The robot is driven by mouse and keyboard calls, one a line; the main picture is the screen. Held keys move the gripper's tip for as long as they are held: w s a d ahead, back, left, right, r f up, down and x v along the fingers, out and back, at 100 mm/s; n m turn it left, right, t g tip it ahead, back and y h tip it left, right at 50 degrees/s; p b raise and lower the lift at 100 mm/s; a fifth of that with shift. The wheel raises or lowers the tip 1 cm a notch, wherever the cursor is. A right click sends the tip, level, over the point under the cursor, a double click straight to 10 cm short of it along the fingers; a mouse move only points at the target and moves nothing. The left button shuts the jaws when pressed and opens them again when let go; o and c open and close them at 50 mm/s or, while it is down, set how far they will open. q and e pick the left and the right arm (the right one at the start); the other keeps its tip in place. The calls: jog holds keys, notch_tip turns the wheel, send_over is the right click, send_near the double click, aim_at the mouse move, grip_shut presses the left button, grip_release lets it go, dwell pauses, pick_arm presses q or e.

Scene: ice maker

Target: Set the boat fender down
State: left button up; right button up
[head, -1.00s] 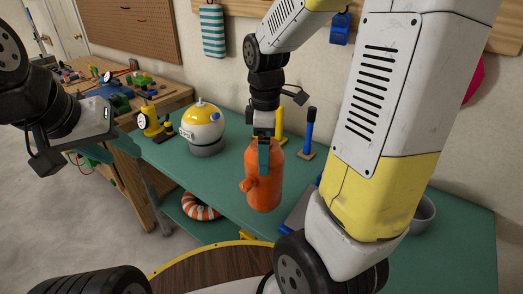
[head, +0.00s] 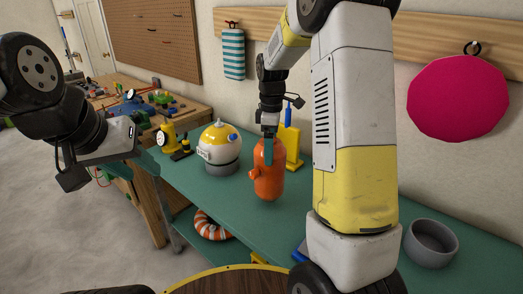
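The boat fender (head: 268,182) is an orange, rounded upright cylinder with a small knob on its left side. My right gripper (head: 268,152) comes down from above and is shut on its top, with a teal finger against the front. The fender is upright over the green table (head: 325,200); I cannot tell whether its base touches the top. My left gripper (head: 147,160) is at the left, away from the fender. Its fingers blend with the background, and their opening cannot be made out.
A yellow-and-white domed device (head: 219,148) stands left of the fender. A yellow stand (head: 291,145) is close behind it. A grey bowl (head: 431,242) sits at the right. An orange-and-white ring (head: 211,225) lies on the lower shelf. Some table front of the fender is bare.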

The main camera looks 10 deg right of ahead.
jog(key=shift+f, duration=1.85)
jog(key=o, duration=1.7)
notch_tip(320, 180, up, 12)
jog(key=s+a+r+m+t+y, duration=0.1)
jog(key=s+r+m+t, duration=0.1)
jog(key=s+m, duration=0.5)
jog(key=s+a+r+m+t+y, duration=0.1)
jog(key=s+r+m+t, duration=0.2)
jog(key=s, duration=1.4)
jog(key=shift+s+a+m+t, duration=0.2)
jog(key=shift+m+t, duration=0.4)
jog(key=shift+m, duration=1.3)
